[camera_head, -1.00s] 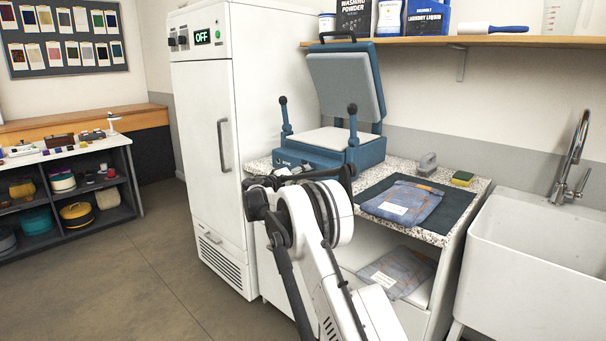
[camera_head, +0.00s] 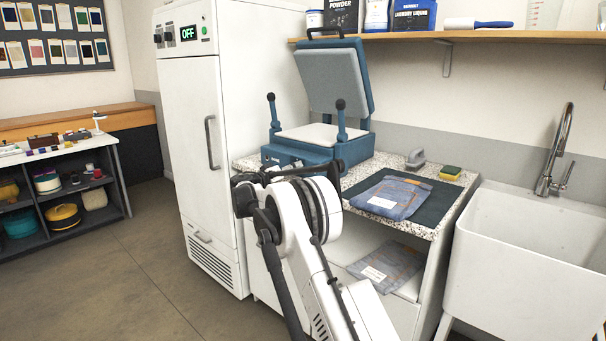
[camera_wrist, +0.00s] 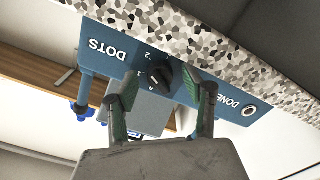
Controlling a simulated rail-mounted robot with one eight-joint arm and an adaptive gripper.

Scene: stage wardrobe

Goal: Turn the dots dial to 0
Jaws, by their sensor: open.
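The blue heat press (camera_head: 290,153) stands open on the speckled counter, its grey upper plate raised. In the wrist view its front panel (camera_wrist: 95,70) appears upside down, with the words DOTS and DONE. The black dots dial (camera_wrist: 158,76) sits between them with small numerals beside it. I cannot read its setting for certain. My gripper (camera_wrist: 159,79) is open, its green-padded fingers apart on either side of the dial, close to the panel. I cannot tell whether either finger touches it. In the head view my arm hides the dial and most of the gripper.
A tall white cabinet (camera_head: 195,110) reading OFF stands left of the press. Folded denim (camera_head: 392,197) on a dark mat, a grey iron-like tool (camera_head: 416,159) and a sponge (camera_head: 450,172) lie to the right. A white sink (camera_head: 530,235) is at far right.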

